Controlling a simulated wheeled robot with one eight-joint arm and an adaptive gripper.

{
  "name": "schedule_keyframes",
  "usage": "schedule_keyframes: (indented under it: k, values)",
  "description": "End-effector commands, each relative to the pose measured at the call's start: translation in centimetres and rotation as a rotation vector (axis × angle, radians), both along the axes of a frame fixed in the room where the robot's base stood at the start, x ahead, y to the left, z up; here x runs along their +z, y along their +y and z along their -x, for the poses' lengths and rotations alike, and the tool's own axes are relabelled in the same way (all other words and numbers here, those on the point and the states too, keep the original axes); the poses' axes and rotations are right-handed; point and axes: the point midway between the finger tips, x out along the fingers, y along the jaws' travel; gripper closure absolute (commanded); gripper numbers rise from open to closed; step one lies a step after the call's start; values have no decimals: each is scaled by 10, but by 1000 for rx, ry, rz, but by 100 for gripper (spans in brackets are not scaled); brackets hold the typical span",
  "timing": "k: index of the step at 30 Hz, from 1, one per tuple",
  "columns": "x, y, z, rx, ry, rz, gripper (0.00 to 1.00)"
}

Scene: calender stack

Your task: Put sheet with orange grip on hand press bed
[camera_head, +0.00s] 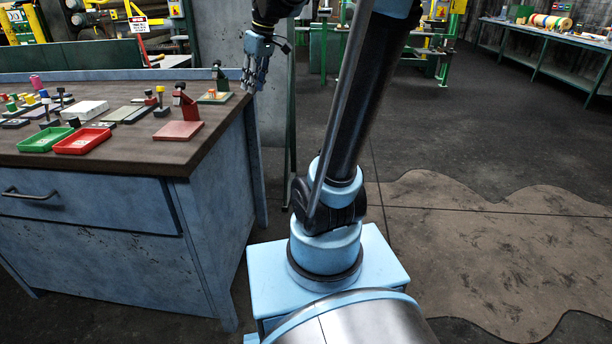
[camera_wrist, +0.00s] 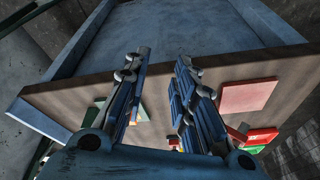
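My gripper (camera_head: 252,84) hangs over the right end of the workbench in the head view, beside the small green press. In the wrist view its two fingers (camera_wrist: 159,68) are spread with nothing between them. A green hand press (camera_head: 219,78) has a pale bed (camera_head: 221,98) with a small orange spot (camera_head: 211,93) on it; I cannot tell whether that is the orange grip of a sheet. A dark red hand press (camera_head: 186,106) has a pinkish-red bed (camera_head: 178,132), bare on top. That bed shows in the wrist view (camera_wrist: 247,97). No sheet with an orange grip is clearly visible.
The bench (camera_head: 225,125) carries a green tray (camera_head: 45,139), a red tray (camera_head: 82,141), a white block (camera_head: 84,109) and several small knobbed tools. The bench's right edge is near my gripper. Open floor (camera_head: 460,180) lies to the right.

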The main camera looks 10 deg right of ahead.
Motion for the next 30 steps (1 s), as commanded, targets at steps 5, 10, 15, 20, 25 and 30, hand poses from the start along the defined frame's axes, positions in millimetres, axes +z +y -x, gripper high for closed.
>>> schedule_keyframes:
  k: [5, 10, 15, 20, 25, 30]
  values:
    - [-38, -29, 60, -164, 24, 22, 75]
    - [-78, -53, 112, -320, 43, 41, 75]
    - [-124, -74, 162, -479, 56, 58, 75]
    - [-169, -91, 203, -618, 63, 73, 75]
    - [-202, -105, 230, -722, 66, 83, 75]
    - [-215, -113, 239, -764, 65, 86, 75]
